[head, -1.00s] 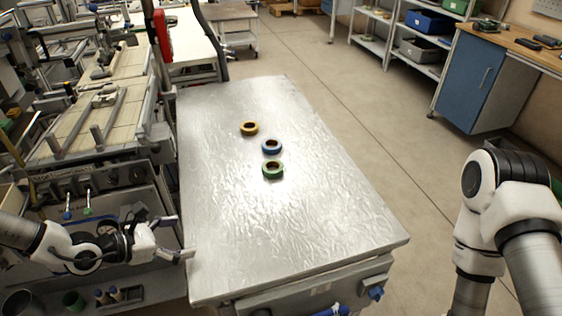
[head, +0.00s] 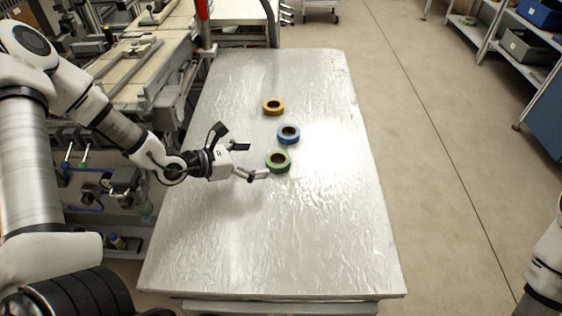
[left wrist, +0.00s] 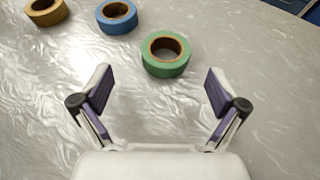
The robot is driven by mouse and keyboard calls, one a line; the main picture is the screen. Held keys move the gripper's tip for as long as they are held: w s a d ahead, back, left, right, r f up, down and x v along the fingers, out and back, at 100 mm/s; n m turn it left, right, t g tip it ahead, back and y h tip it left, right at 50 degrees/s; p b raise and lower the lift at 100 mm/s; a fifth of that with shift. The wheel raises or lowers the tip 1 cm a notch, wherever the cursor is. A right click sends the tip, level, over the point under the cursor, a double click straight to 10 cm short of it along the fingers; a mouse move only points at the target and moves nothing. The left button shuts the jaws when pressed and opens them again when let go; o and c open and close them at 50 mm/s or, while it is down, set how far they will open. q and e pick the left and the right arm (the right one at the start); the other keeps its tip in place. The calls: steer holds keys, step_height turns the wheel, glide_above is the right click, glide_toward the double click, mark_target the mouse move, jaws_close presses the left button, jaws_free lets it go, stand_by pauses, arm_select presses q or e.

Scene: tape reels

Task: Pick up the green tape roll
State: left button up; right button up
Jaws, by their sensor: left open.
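The green tape roll (head: 278,168) lies flat on the metal table, nearest to me of three rolls. It also shows in the left wrist view (left wrist: 166,68), just beyond the fingertips and roughly centred between them. My left gripper (head: 257,160) is open and empty, left of the green roll and apart from it in the wrist view. Its two purple-padded fingers (left wrist: 158,92) are spread wide. My right gripper is not in view.
A blue tape roll (head: 288,139) lies just behind the green one, and a yellow tape roll (head: 273,112) lies farther back. The table (head: 330,230) is otherwise bare. Machinery stands along its left side, and open floor (head: 410,120) lies to the right.

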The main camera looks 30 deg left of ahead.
mark_target(285, 159)
arm_select(q)
steer(key=x, duration=0.4)
steer(key=shift+d+f, duration=0.2)
steer(key=shift+d, duration=0.3)
steer(key=shift+w+d+f+b, duration=0.15)
steer(key=shift+w+d+b, duration=0.15)
steer(key=shift+w, duration=0.1)
steer(key=shift+a, duration=0.1)
steer(key=c, duration=1.2)
